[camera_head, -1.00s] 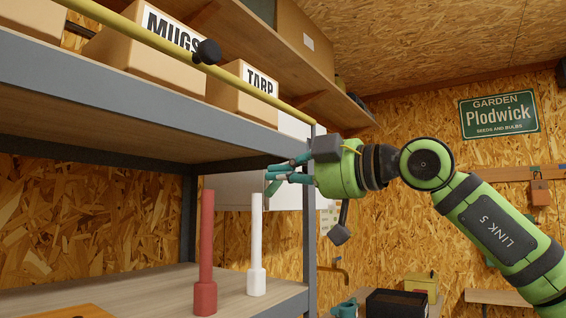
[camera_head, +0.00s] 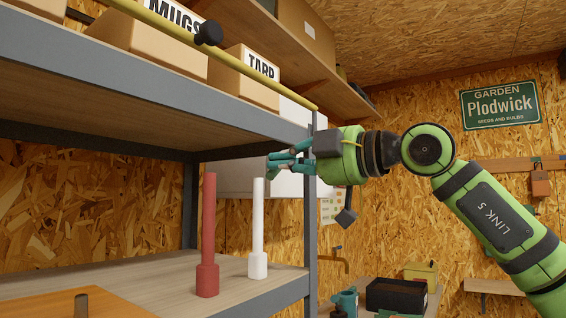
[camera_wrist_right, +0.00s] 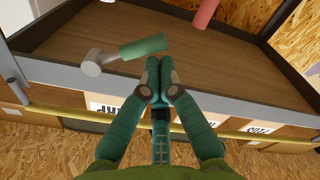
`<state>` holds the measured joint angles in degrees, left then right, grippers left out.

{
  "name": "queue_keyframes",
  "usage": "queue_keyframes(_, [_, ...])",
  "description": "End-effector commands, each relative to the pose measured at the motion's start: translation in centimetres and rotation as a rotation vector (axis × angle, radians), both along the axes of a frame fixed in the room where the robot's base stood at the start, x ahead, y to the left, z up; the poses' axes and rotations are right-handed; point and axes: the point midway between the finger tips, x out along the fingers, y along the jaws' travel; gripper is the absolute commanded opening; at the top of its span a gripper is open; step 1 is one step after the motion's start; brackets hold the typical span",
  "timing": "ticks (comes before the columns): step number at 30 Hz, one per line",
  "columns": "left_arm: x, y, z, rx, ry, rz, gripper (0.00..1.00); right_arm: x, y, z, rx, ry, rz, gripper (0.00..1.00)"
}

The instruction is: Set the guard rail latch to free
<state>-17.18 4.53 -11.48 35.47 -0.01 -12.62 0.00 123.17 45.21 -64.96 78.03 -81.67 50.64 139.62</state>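The yellow guard rail (camera_head: 265,78) runs along the front of the upper shelf. A black round knob (camera_head: 208,33) sits on it, left of my right gripper; whether it is the latch, and its setting, I cannot tell. My right gripper (camera_head: 268,167) is by the right shelf post, below the rail's right end and apart from the knob. Its teal fingers are drawn together, with nothing visible between them. In the right wrist view, the fingertips (camera_wrist_right: 160,64) meet in front of the shelf, and the rail (camera_wrist_right: 255,136) passes behind the fingers. My left gripper is not in view.
A red post (camera_head: 208,235) and a white post (camera_head: 258,230) stand on the lower shelf. Boxes labelled MUGS (camera_head: 140,45) and TARP (camera_head: 240,85) sit behind the rail. A green-handled hammer (camera_wrist_right: 143,47) shows in the wrist view. The grey shelf post (camera_head: 311,215) is close to my gripper.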

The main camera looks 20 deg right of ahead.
Motion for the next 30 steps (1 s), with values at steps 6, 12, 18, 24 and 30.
queue_keyframes(6, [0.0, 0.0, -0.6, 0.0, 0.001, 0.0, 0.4, 0.1, -0.1, -0.5, -0.004, -0.001, 0.0, 0.0])
queue_keyframes(12, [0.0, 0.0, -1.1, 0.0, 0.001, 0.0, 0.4, 0.2, -0.1, -0.8, -0.004, -0.001, 0.001, 0.0])
queue_keyframes(18, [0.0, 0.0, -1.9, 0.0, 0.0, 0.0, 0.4, 0.4, -0.3, -1.5, -0.031, -0.019, 0.0, 0.0])
queue_keyframes(24, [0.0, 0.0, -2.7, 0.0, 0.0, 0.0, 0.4, 0.6, -0.6, -2.0, -0.111, -0.082, 0.001, 0.0])
queue_keyframes(30, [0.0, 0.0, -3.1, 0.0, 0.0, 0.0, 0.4, 0.9, -0.8, -2.5, -0.182, -0.135, 0.001, 0.0])
